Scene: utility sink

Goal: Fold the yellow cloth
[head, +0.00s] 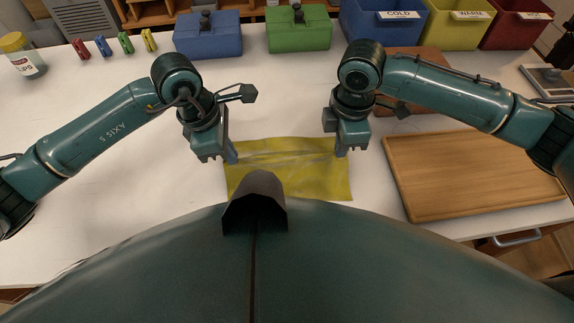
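The yellow cloth (315,181) lies on the white table in front of me, roughly rectangular, with a crease or fold line running across its upper part. My own body hides part of its near edge. My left gripper (230,155) points down at the cloth's far left corner. My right gripper (341,151) points down at the cloth's far right corner. The fingertips of both are at the cloth's edge, but I cannot tell whether either is shut on it.
A wooden board (470,175) lies right of the cloth. Blue (208,36) and green (298,30) boxes stand at the back, with labelled COLD (385,25), WARM (455,28) and HOT (515,28) bins at back right. Several coloured clips and a jar (24,58) are at back left.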

